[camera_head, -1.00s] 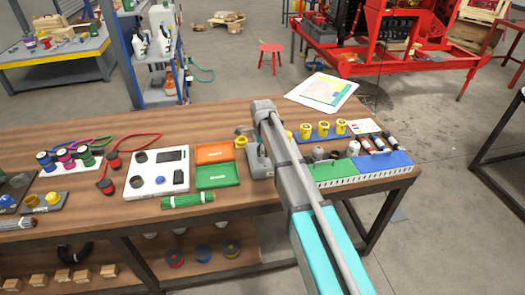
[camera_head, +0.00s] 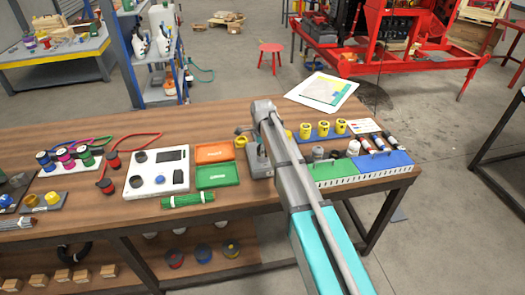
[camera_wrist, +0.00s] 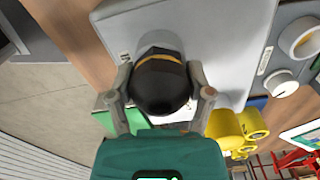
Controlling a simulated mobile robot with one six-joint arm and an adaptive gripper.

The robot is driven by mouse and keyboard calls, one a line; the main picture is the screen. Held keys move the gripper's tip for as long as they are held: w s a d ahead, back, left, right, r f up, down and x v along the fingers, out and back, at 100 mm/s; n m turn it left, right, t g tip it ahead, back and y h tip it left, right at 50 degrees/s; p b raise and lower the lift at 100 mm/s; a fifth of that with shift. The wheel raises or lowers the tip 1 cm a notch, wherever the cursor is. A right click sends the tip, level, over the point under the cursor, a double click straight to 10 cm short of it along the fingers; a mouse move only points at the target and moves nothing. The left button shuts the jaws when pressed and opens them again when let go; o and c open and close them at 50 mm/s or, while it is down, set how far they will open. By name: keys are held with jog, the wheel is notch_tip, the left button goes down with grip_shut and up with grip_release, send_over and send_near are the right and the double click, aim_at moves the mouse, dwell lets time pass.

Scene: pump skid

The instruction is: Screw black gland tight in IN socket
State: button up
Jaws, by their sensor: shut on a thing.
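The black gland (camera_wrist: 160,88) is a dark rounded cap with an orange band at its upper edge in the wrist view. My gripper (camera_wrist: 160,82) has one finger on each side of it and is shut on it. A light grey round socket (camera_wrist: 160,40) shows just beyond the orange band, on a large grey housing (camera_wrist: 230,35). The gland appears in line with the socket; how deep it sits cannot be seen. No IN label is readable. In the head view my arm hides the gland and the fingers, and a grey housing (camera_head: 257,160) shows beside it.
In the wrist view, yellow parts (camera_wrist: 224,128) stand close right of the gripper and a green surface (camera_wrist: 131,122) lies beneath it. In the head view, orange (camera_head: 214,152) and green (camera_head: 218,175) trays lie left of the housing. Yellow parts (camera_head: 324,130) and green-blue bins stand right.

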jog(key=shift+c, duration=1.4)
jog(key=shift+m, duration=2.3)
jog(key=shift+m, duration=0.3)
jog(key=shift+m, duration=2)
jog(key=o, duration=1.1)
jog(key=shift+n, duration=2.3)
